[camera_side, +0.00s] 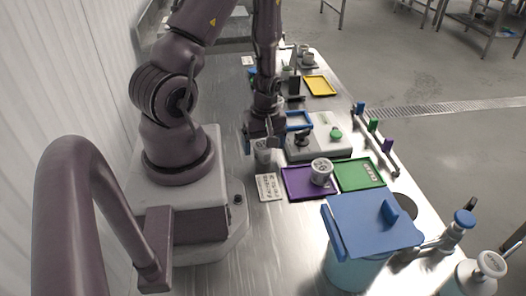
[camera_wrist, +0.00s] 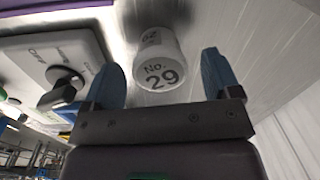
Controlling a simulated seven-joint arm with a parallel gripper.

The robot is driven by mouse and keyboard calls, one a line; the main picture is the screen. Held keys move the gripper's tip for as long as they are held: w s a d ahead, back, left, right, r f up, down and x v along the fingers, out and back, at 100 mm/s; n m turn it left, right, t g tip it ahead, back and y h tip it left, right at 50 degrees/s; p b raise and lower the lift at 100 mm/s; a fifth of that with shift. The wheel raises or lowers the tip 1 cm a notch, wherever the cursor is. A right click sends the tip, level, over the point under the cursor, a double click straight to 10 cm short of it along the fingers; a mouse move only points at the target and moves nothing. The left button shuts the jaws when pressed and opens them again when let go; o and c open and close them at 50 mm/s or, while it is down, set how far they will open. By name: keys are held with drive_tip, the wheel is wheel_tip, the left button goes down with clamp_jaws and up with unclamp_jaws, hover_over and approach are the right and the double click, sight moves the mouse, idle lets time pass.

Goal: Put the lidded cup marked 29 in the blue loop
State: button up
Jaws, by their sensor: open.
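The lidded cup marked 29 (camera_wrist: 160,66) is white and shows "No. 29" in the wrist view, between and beyond my blue fingertips. In the side view a pale cup (camera_side: 262,153) stands on the steel table just below my gripper (camera_side: 264,141), partly hidden by it. My gripper (camera_wrist: 158,58) is open, with a finger to either side of the cup and no clear contact. The loop does not show in the wrist view.
A grey device (camera_side: 325,150) with a black knob (camera_wrist: 62,88) stands right beside the gripper. A purple tray (camera_side: 296,190) holds another lidded cup (camera_side: 321,168). A green tray (camera_side: 360,175), a label card (camera_side: 267,187) and a large blue-lidded container (camera_side: 370,225) are nearer.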

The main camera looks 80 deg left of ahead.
drive_tip(key=shift+f, duration=0.5)
drive_tip(key=c, duration=1.1)
drive_tip(key=shift+r, duration=0.1)
